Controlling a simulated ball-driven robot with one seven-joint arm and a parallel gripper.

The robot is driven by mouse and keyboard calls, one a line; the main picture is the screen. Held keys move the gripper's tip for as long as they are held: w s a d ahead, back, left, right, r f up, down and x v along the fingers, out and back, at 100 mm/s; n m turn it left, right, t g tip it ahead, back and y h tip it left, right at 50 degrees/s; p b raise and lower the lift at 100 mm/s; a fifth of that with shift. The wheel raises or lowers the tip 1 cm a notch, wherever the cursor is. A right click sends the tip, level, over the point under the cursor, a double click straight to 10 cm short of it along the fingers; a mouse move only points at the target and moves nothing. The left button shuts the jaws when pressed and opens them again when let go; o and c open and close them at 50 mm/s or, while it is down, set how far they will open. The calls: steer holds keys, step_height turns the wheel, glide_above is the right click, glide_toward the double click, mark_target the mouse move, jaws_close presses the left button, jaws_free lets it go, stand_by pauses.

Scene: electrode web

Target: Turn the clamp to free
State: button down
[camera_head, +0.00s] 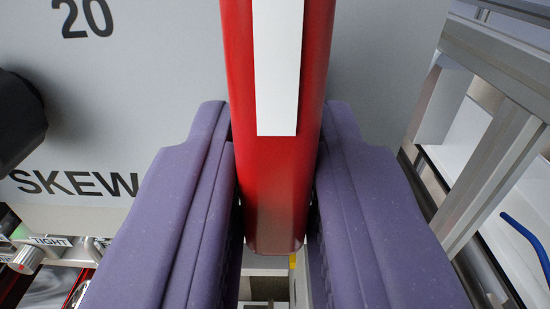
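A red bar-shaped handle (275,185) with a white strip (277,70) runs down the middle of the view from the top edge. My gripper (278,135) has one purple finger on each side of it. Both fingers appear to press against the handle's sides, so the gripper looks shut on it. What the handle is fixed to is out of view. I cannot tell whether it is the clamp's lever. A "TIGHT" label (48,241) shows at the lower left, with a small silver knob with a red centre (27,260) just below it. No "FREE" label is visible.
A grey panel (150,75) marked "20" and "SKEW" lies behind the handle. A black knob (18,122) juts out at the left edge. An aluminium frame (495,165) and a blue curved rod (525,232) are at the right.

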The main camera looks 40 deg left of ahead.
steer(key=c, duration=1.1)
jaws_free()
steer(key=shift+s+d, duration=0.1)
steer(key=b+v, duration=0.1)
steer(key=v, duration=0.6)
steer(key=shift+s+d+f, duration=0.1)
steer(key=shift+s+d, duration=0.15)
